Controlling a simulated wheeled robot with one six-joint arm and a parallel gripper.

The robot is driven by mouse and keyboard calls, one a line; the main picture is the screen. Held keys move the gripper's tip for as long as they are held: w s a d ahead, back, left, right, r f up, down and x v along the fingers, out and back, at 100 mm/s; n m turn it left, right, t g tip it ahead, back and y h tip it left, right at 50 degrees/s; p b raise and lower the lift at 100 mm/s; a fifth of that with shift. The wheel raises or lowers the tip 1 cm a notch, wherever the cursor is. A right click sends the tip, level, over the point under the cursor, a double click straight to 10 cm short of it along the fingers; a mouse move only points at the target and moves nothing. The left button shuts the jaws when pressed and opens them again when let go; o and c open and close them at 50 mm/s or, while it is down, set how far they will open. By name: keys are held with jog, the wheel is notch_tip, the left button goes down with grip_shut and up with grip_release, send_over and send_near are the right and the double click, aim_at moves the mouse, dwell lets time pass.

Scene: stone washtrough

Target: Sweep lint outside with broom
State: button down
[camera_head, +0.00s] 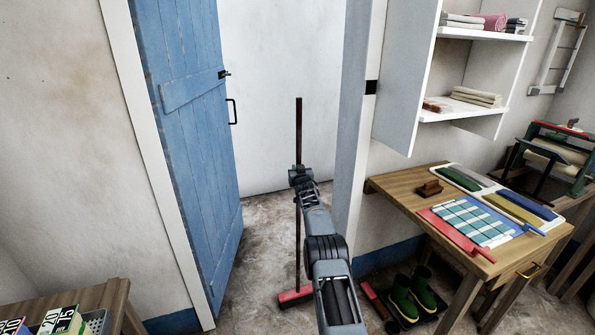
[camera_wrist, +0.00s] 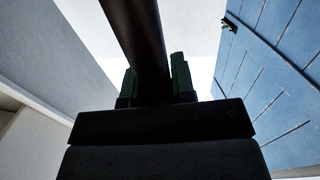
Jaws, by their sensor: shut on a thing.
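My gripper (camera_head: 299,174) is shut on the dark handle of the broom (camera_head: 298,130). The broom stands about upright in front of the open doorway in the head view, and its red head (camera_head: 295,296) is low, at the floor. In the wrist view the handle (camera_wrist: 137,40) runs between the two green-dark fingers of my gripper (camera_wrist: 156,85). The blue plank door (camera_head: 190,120) stands open on the left; it also shows in the wrist view (camera_wrist: 270,75). I cannot make out any lint on the floor (camera_head: 262,225).
A wooden table (camera_head: 400,180) with folded cloths and brushes stands right of the doorway. Green boots (camera_head: 412,293) stand on a dark tray beneath it. White shelves (camera_head: 480,35) hang above. Another wooden table (camera_head: 110,297) is at the lower left.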

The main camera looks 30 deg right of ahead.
aim_at(299, 154)
jog(key=shift+r, duration=0.25)
jog(key=shift+r+p, duration=3.1)
jog(key=shift+r, duration=0.85)
